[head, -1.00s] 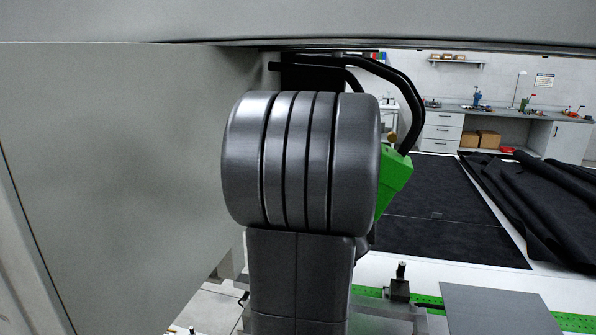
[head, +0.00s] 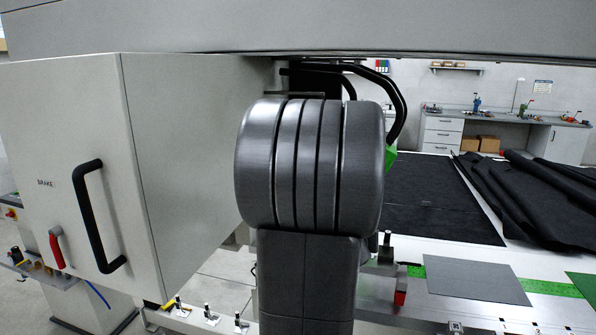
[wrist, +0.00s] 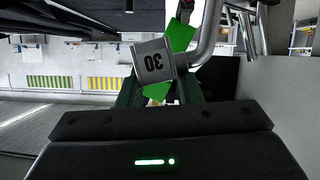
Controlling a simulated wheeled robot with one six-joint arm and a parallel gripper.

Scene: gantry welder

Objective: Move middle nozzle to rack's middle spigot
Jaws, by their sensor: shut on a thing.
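In the head view my own arm hides the gripper and nozzle. A low strip with several small upright fittings (head: 207,314) shows at the bottom left; I cannot tell whether it is the rack.
A large grey cabinet marked BRAKE (head: 75,150), with a black handle (head: 97,215), stands close on the left. A grey beam (head: 300,30) crosses overhead. The white table on the right bears a grey sheet (head: 475,279) and dark fabric (head: 535,200).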

